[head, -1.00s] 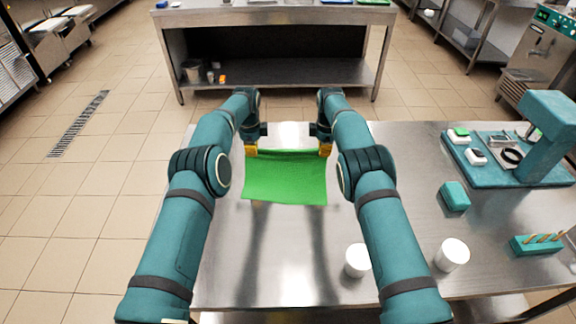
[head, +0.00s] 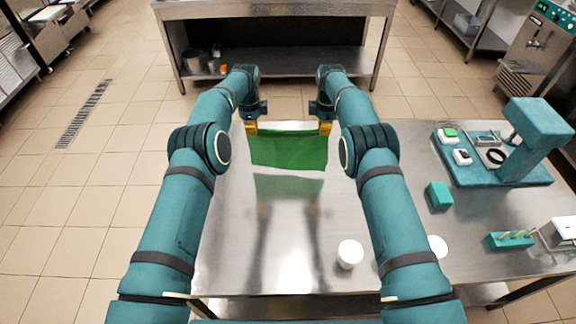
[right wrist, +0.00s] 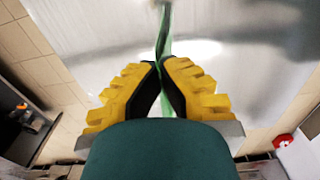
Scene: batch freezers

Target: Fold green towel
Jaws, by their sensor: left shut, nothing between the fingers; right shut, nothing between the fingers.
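The green towel (head: 290,150) hangs spread between my two grippers at the far part of the steel table, its lower edge free and its reflection on the metal below. My left gripper (head: 252,129) is shut at its upper left corner. My right gripper (head: 325,129) is shut at its upper right corner. In the right wrist view the right gripper's fingertips (right wrist: 160,66) are together, with the towel (right wrist: 164,35) showing edge-on as a narrow green strip beyond them. The cloth between the fingertips is too thin to make out.
The steel table (head: 240,255) is bare in front of the towel. A white cup (head: 350,254) stands near its front edge, and another (head: 437,246) is partly behind my right arm. A teal box (head: 439,196) and a teal machine (head: 530,140) stand at the right.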

